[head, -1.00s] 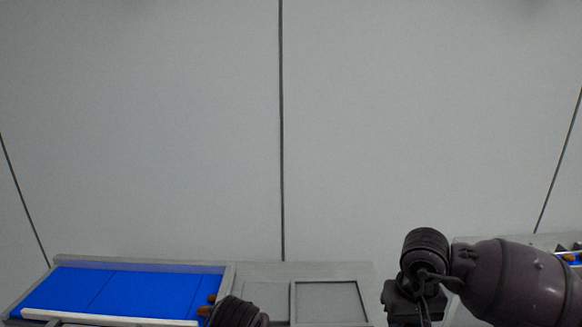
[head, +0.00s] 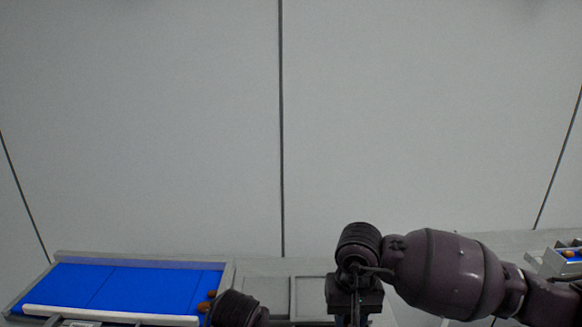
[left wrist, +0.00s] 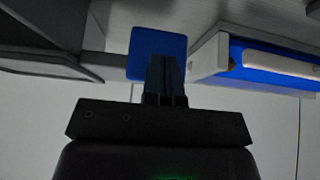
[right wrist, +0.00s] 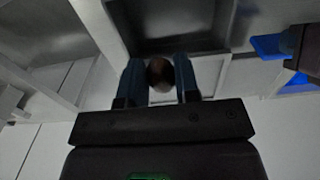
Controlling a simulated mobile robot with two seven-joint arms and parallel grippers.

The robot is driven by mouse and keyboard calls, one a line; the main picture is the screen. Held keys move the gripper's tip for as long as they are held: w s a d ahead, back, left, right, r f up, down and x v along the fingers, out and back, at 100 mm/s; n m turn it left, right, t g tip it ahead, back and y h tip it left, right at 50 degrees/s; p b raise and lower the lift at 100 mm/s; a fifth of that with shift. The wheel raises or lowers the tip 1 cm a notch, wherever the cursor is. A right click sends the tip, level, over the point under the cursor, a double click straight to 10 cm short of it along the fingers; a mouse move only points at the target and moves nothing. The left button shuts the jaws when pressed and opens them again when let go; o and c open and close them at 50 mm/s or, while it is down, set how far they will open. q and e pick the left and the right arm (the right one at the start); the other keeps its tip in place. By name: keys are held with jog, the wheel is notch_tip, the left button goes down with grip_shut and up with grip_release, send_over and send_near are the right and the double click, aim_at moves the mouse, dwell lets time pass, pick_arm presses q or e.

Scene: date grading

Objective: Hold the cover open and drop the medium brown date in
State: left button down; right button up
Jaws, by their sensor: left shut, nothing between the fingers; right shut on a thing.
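My right gripper (right wrist: 160,78) is shut on a brown date (right wrist: 160,72), held between its two fingers in the right wrist view. Beyond the date is a grey, open-looking recess (right wrist: 180,45). My left gripper (left wrist: 166,78) is shut and empty in the left wrist view. A blue square plate (left wrist: 157,45) shows just behind its fingertips; whether they touch it, or whether it is the cover, I cannot tell. A blue piece (right wrist: 268,45) also shows at the right of the right wrist view. In the head view the fingertips are hidden or out of frame.
A blue-floored tray (head: 120,285) with a pale rim is at the lower left, with brown dates (head: 209,298) at its right end. A grey framed panel (head: 307,284) lies between my arms.

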notch_tip(320, 180, down, 7)
jog(key=a, duration=0.1)
jog(key=shift+w+a, duration=0.15)
jog(key=shift+a, duration=0.2)
jog(key=shift+f, duration=0.1)
jog(key=o, duration=1.3)
jog(key=shift+c, duration=0.2)
notch_tip(320, 180, up, 8)
dwell(0.9)
pick_arm(q)
jog(key=s, duration=1.4)
jog(key=shift+s, duration=0.15)
dwell(1.4)
